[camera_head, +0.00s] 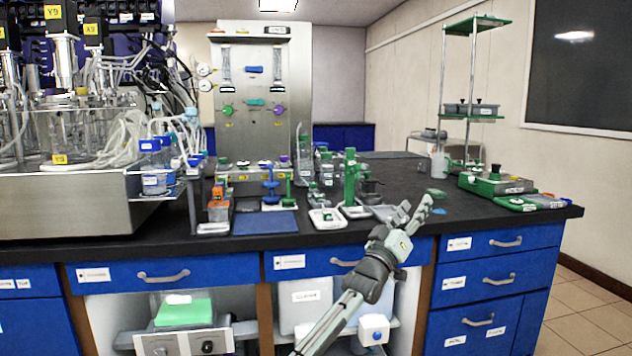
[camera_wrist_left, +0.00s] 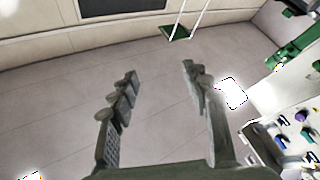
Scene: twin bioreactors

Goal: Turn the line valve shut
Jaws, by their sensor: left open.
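A steel panel (camera_head: 265,140) stands at the back of the bench in the head view. It carries a blue handle (camera_head: 254,69), a teal handle (camera_head: 255,102), a green knob (camera_head: 228,111) and a purple knob (camera_head: 279,111). I cannot tell which of these is the line valve. Both handles look roughly level. My left gripper (camera_head: 413,208) is open and empty, in front of the bench's right half, well apart from the panel. Coloured fittings (camera_wrist_left: 302,116) show at that view's right edge. My right gripper is out of view.
Bottles, racks and white trays (camera_head: 327,219) crowd the bench before the panel. A green-and-grey device (camera_head: 494,183) and a tall green-shelved stand (camera_head: 470,117) are at right. Glass bioreactors (camera_head: 85,125) stand at left.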

